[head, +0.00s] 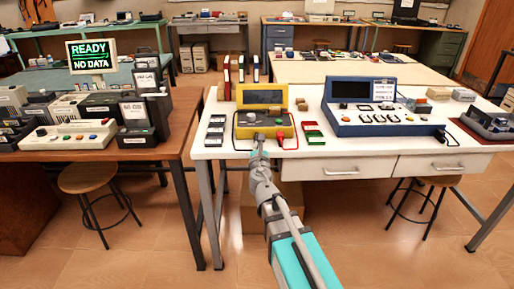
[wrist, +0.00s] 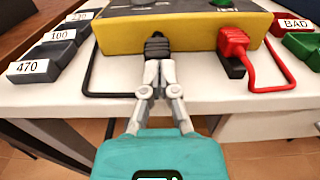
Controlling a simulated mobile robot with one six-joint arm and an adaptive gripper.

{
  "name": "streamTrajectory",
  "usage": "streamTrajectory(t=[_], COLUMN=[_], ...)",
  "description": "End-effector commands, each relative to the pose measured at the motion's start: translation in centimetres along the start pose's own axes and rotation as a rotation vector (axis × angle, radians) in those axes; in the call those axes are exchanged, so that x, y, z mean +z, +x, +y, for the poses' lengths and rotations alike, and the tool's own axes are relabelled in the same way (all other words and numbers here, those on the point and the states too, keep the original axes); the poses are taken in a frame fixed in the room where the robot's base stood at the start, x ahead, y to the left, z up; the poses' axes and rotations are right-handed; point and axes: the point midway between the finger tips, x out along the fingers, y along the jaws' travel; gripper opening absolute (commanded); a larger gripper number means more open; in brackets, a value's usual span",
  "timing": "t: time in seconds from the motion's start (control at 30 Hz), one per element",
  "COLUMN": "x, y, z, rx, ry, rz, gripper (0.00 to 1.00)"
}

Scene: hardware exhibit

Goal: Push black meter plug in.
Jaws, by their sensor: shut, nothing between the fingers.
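The yellow meter (head: 264,112) stands on the white table, and its front face (wrist: 110,38) fills the top of the wrist view. The black meter plug (wrist: 157,46) is at the left part of that face, its ribbed rear end toward me. How deep it sits cannot be told. My gripper (wrist: 158,66) is shut and empty, its fingertips at the plug's rear end, touching or nearly so. In the head view my gripper (head: 259,137) is at the meter's front and hides the plug. A red plug (wrist: 233,40) with a red lead is at the right.
A black lead (wrist: 88,75) loops along the table. Labelled dark blocks (wrist: 42,62) lie left of the meter, and green and red blocks (head: 313,133) lie right. A blue instrument (head: 380,107) stands further right. The white table's front edge (wrist: 40,108) is just below my gripper.

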Motion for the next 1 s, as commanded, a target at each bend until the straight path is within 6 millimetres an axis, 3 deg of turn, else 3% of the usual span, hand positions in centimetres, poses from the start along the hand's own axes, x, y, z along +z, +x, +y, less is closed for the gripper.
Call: streamTrajectory(t=[0.33,0.6,1.0], x=[0.0,0.0,0.0], y=[0.2,2.9,3.0], z=[0.2,0.3,0.3], rx=[0.003,0.004,0.004], ry=[0.0,0.0,-0.001], rz=[0.0,0.0,0.0], gripper=[0.0,0.0,0.0])
